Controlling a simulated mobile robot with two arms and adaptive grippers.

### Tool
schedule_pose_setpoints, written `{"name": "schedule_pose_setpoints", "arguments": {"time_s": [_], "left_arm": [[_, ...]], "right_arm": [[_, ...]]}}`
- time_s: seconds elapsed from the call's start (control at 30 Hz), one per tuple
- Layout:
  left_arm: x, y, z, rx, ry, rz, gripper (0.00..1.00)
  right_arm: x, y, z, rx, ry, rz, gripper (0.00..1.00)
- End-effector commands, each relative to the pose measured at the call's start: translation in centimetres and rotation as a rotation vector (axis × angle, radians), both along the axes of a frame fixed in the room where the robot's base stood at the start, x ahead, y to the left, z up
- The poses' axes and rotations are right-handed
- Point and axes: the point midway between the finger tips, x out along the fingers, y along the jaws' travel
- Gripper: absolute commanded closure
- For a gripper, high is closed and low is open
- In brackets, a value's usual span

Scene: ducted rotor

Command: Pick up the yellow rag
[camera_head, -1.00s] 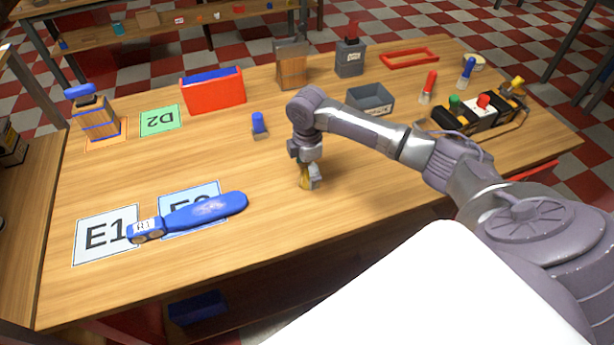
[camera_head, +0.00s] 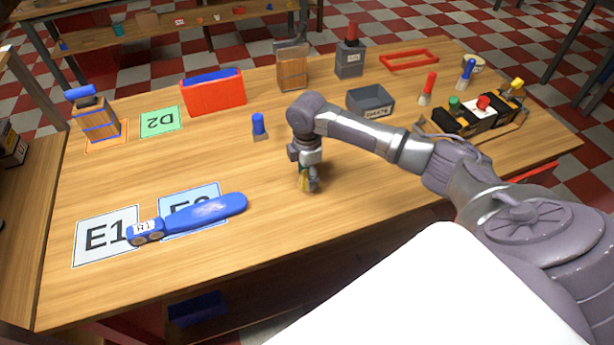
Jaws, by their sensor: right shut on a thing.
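My right gripper (camera_head: 308,186) points down at the middle of the wooden table. It is shut on the yellow rag (camera_head: 303,183), of which only a small yellow patch shows between the fingers. The rest of the rag is hidden by the gripper. The fingertips are at or just above the table top; I cannot tell which. My left gripper is not in view.
On the wooden table (camera_head: 360,215), a blue tool (camera_head: 205,213) lies left across the E1 (camera_head: 85,250) and neighbouring cards. A blue-topped piece (camera_head: 259,127), a grey bin (camera_head: 357,104) and a red box (camera_head: 213,95) stand behind. Table right of the gripper is clear.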

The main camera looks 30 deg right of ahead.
Motion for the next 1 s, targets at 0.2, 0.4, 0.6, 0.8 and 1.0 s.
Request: {"name": "schedule_pose_setpoints", "arguments": {"time_s": [0.2,0.4,0.6,0.8,1.0], "left_arm": [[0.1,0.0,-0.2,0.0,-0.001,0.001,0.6],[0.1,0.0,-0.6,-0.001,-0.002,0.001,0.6],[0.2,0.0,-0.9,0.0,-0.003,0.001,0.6],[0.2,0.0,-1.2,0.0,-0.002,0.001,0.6],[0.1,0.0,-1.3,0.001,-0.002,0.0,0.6]], "right_arm": [[0.1,0.0,1.6,0.0,-0.003,0.0,0.78],[-1.1,-0.6,4.7,-0.002,-0.001,0.0,0.78],[-5.6,-2.4,7.4,-0.005,0.0,0.0,0.78],[-9.0,-3.6,9.7,-0.004,0.001,0.0,0.78],[-10.6,-4.2,10.8,-0.001,0.001,0.0,0.78]]}}
